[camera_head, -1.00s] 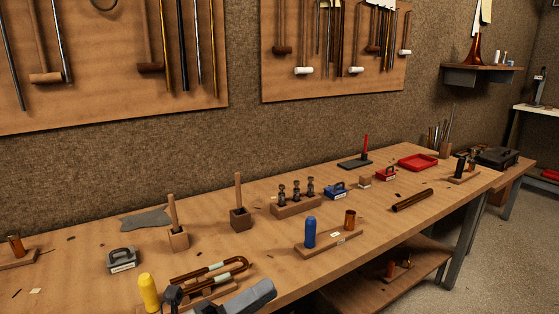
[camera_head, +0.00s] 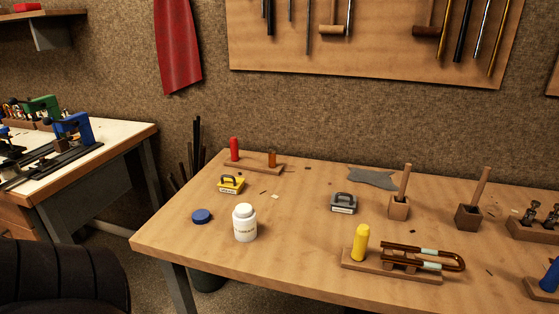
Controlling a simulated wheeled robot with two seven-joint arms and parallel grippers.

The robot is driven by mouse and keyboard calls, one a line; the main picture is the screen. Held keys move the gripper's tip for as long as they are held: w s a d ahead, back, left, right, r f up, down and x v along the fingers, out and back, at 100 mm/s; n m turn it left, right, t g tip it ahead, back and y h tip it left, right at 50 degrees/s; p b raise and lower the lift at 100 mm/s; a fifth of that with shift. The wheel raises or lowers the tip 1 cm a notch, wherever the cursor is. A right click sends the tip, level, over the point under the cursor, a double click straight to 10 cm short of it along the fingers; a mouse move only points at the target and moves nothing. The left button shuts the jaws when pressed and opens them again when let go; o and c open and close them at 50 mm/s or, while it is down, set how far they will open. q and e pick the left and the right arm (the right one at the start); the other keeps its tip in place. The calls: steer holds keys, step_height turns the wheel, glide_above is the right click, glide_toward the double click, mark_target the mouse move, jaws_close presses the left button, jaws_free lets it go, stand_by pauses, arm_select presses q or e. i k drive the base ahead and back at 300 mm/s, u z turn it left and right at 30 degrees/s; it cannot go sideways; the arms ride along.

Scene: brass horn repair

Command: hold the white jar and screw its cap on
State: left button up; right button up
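The white jar (camera_head: 245,223) stands upright near the front left of the wooden workbench, with a label on its side. Its top looks white and rounded; I cannot tell its opening clearly. A blue cap (camera_head: 201,216) lies flat on the bench just left of the jar, apart from it. Neither of my grippers shows in the head view now.
A yellow block with a handle (camera_head: 231,184) and a grey one (camera_head: 344,203) stand behind the jar. A wooden holder with a yellow cylinder (camera_head: 360,243) and a bent brass tube (camera_head: 440,257) is to the right. The bench's left edge is near the cap.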

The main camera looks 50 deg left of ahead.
mark_target(243, 215)
steer(key=u, duration=1.75)
